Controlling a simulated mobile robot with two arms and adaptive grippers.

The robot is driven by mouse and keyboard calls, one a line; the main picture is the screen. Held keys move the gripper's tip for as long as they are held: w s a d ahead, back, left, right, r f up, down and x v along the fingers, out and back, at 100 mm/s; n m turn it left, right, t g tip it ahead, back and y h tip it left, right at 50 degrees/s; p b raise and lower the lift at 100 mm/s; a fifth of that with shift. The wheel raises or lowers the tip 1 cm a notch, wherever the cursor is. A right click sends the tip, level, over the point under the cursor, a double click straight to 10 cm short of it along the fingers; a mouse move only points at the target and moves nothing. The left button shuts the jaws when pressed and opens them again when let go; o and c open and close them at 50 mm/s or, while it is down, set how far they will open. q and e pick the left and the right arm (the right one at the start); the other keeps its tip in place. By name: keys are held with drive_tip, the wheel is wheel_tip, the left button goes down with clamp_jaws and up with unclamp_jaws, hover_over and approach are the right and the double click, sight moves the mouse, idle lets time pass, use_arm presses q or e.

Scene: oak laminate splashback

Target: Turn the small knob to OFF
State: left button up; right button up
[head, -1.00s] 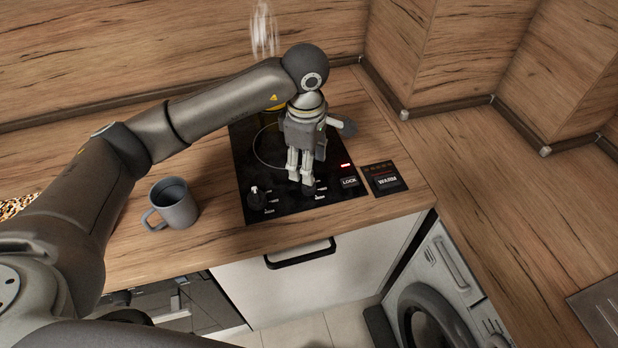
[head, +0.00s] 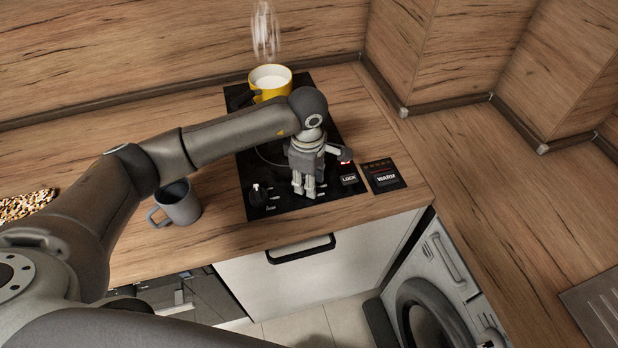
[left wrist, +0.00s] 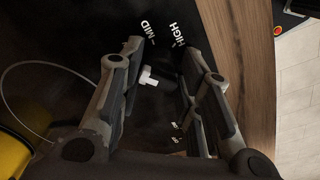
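The black cooktop (head: 285,208) is set in the wood counter. My left gripper (head: 304,193) points down over its front part and hides the small knob in the head view. In the left wrist view, the gripper's two fingers (left wrist: 164,58) stand apart. A white pointer of the small knob (left wrist: 149,77) shows between them, closer to the left finger. The knob's dark body blends into the black surface, and I cannot tell whether a finger touches it. MID and HIGH labels show near the fingertips. Another black knob (head: 257,195) sits at the cooktop's left front. My right gripper is out of view.
A yellow pot (head: 268,96) with pale contents steams at the back of the cooktop. A grey mug (head: 179,205) stands on the counter to the left. LOCK (head: 348,181) and WARM (head: 386,179) buttons lie right of the gripper.

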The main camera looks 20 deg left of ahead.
use_arm(q)
drive_tip(key=c, duration=0.5)
drive_tip(key=shift+f+n+b, duration=0.15)
drive_tip(key=shift+n+b, duration=1.05)
drive_tip(key=shift+b, duration=0.05)
drive_tip(key=n+b, duration=0.2)
drive_tip(key=shift+n, duration=0.3)
drive_tip(key=n+b, duration=0.2)
drive_tip(key=n, duration=0.1)
drive_tip(key=shift+n+b, duration=0.55)
drive_tip(key=shift+n, duration=0.35)
drive_tip(key=shift+r, duration=0.2)
